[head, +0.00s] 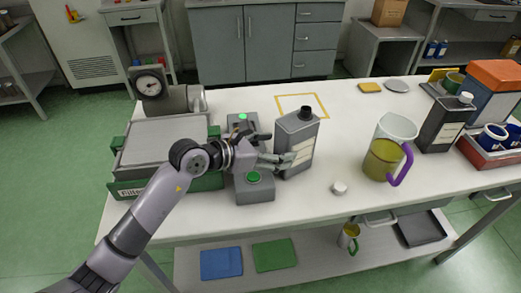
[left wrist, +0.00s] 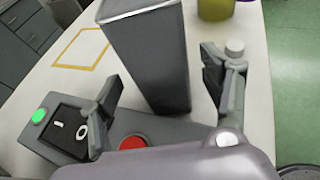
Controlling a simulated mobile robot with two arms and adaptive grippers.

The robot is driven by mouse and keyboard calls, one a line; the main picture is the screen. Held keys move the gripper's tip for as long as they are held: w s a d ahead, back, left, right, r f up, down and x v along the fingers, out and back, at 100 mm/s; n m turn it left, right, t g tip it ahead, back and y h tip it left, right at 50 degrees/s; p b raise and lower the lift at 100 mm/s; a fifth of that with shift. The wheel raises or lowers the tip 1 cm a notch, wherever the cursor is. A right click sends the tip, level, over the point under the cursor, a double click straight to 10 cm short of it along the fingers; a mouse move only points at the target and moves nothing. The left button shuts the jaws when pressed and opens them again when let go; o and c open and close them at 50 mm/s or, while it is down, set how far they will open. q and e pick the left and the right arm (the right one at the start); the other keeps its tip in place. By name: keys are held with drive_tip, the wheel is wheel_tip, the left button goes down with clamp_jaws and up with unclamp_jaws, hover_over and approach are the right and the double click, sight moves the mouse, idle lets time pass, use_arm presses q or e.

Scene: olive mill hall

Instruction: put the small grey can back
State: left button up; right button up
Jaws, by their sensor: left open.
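A grey can (head: 297,146) with a black cap stands upright on the white table, in front of a yellow square outline (head: 323,101). In the left wrist view the can (left wrist: 150,55) rises between the finger directions, and the outline (left wrist: 83,65) lies to its left. My left gripper (head: 276,151) is open close beside the can. Its fingers (left wrist: 165,92) are spread to either side of the can's near end; I cannot tell whether either touches. A second dark can (head: 436,132) with a white cap stands at the right. My right gripper is not in view.
Switch boxes (head: 254,188) sit by my left gripper, and a filter tray (head: 165,140) lies left. A small white cap (head: 339,188), a clear jug (head: 396,127) and a purple-handled yellow jug (head: 380,162) stand to the right. The outlined square is empty.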

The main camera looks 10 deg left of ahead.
use_arm(q)
drive_tip(key=v, duration=0.5)
drive_tip(key=shift+s+a+r+b, duration=0.15)
drive_tip(key=shift+s+b, duration=0.05)
drive_tip(key=shift+b, duration=0.1)
